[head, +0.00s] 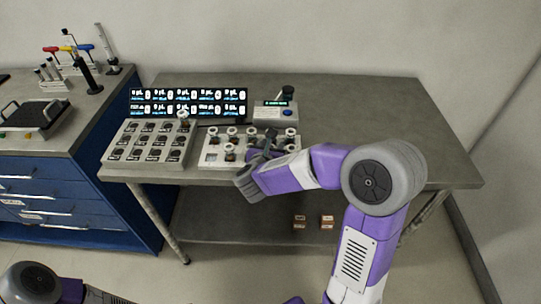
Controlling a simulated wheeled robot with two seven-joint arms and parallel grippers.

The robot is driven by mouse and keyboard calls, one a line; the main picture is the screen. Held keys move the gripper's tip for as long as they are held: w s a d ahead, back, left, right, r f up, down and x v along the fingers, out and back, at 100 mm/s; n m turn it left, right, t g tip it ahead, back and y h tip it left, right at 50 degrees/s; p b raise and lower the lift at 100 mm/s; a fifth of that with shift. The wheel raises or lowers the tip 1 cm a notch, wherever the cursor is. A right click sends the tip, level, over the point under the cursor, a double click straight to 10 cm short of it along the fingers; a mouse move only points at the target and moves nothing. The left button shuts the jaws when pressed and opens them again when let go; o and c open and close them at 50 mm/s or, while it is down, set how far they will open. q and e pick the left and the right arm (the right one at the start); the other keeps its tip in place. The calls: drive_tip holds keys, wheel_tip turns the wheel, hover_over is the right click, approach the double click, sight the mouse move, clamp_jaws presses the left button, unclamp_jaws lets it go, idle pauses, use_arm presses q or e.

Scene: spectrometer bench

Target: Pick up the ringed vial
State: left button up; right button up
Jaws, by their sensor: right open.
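A pale rack (209,160) with several white-capped vials stands at the front middle of the grey bench. One dark-bodied vial (229,152) is in its front left part. Another vial (291,133) is at its back right. I cannot make out a ring on any vial at this size. My right gripper (266,141) is over the right part of the rack, open, with its dark fingers among the vials. The gripper and wrist hide part of the rack and any vial there. My left gripper is out of view.
Left of the rack is a tray (145,154) of dark wells, with one vial (183,117) at its back right. A display panel (188,102) and a small instrument (275,113) stand behind. The bench's right side (375,105) is clear.

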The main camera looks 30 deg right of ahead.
drive_tip(key=c, duration=0.8)
